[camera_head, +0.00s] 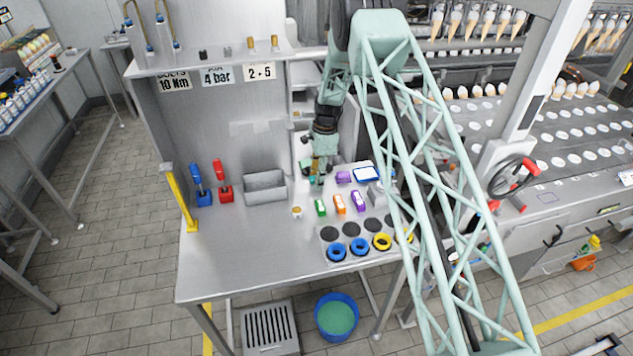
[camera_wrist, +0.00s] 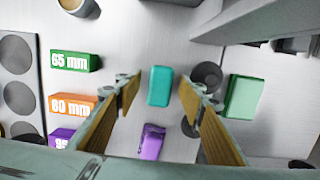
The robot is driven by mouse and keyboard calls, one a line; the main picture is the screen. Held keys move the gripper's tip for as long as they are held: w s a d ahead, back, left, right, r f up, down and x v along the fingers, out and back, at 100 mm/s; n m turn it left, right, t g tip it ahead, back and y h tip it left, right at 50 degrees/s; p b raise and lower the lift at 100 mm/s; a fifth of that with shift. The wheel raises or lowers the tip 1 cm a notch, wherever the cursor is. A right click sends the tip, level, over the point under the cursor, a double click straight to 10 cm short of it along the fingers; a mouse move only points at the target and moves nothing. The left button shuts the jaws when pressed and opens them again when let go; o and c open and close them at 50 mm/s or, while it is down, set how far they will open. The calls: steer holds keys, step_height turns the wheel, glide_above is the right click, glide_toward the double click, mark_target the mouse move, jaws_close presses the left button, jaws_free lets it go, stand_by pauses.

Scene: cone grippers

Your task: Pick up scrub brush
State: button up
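My gripper (camera_wrist: 161,92) is open, pointing down at the worktop, with a tan-padded finger on either side. In the wrist view, a small teal block (camera_wrist: 159,86) shows between the fingertips, with clear gaps to both. I cannot tell whether it is the scrub brush; no bristles show.
Labelled green (camera_head: 320,207), orange (camera_head: 340,204) and purple (camera_head: 358,201) blocks stand in front of the gripper. Blue and yellow rings (camera_head: 336,252) sit further forward. A grey metal bin (camera_head: 265,198) is to the left. The worktop's front left (camera_head: 225,260) is clear.

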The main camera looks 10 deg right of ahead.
steer(key=shift+c, duration=0.5)
steer(key=c, duration=0.9)
steer(key=shift+r, duration=0.2)
steer(key=shift+r+b, duration=0.45)
steer(key=shift+r, duration=1)
steer(key=s+b, duration=0.1)
steer(key=s, duration=0.4)
steer(key=s+r, duration=0.1)
steer(key=s, duration=0.4)
steer(key=s+b, duration=0.1)
steer(key=s, duration=0.5)
steer(key=shift+r+b, duration=0.35)
